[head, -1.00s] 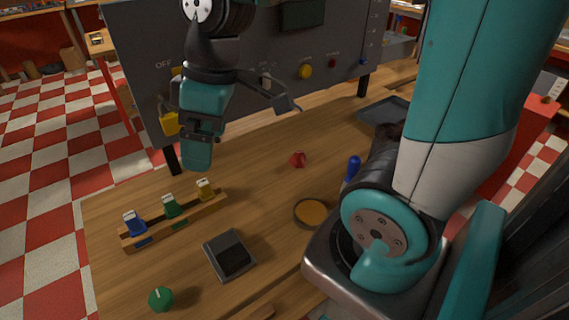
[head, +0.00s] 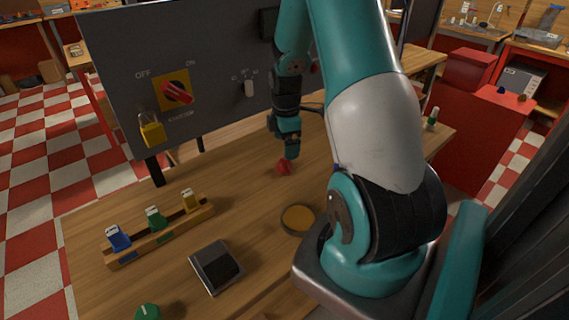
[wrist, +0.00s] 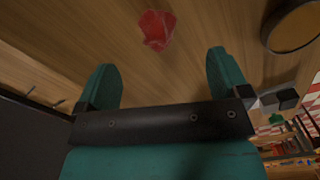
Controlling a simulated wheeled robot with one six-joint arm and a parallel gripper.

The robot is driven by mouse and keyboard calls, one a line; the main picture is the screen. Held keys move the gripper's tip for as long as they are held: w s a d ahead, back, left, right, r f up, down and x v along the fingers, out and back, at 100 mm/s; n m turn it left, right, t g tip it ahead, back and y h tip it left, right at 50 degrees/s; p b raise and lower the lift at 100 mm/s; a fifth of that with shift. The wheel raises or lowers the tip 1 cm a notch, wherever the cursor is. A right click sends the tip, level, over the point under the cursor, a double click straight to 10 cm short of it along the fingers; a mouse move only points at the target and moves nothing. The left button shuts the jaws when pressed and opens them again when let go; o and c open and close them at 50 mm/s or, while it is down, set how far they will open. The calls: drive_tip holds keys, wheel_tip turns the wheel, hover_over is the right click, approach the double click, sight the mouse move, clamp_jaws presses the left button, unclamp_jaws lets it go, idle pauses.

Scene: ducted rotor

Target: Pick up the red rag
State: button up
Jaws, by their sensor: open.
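The red rag (head: 283,168) is a small crumpled red piece lying on the wooden table (head: 240,215). My gripper (head: 289,152) is just above and behind it in the head view, pointing down. In the wrist view the rag (wrist: 157,29) lies on the wood beyond the fingertips, roughly between the lines of the two teal fingers. My gripper (wrist: 160,78) is open there, with nothing between its fingers. The rag and the fingers look apart in the wrist view.
A grey panel (head: 120,60) with a red switch (head: 177,92) and a yellow padlock (head: 152,131) stands behind. A round orange-filled dish (head: 298,219) is near the rag. A wooden rack (head: 165,236) with coloured tags and a black-topped box (head: 216,266) stand left.

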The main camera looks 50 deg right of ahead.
sight(284, 162)
drive_tip(key=shift+w+f+p, duration=0.15)
drive_tip(key=shift+f+p, duration=0.3)
drive_tip(key=shift+f, duration=1.5)
drive_tip(key=shift+w+f+p, duration=0.1)
drive_tip(key=shift+f+p, duration=0.3)
drive_tip(key=shift+f, duration=1.55)
drive_tip(key=c, duration=1.1)
drive_tip(key=shift+o, duration=0.2)
drive_tip(key=shift+r, duration=0.15)
wheel_tip(284, 162, up, 20)
drive_tip(key=b, duration=0.2)
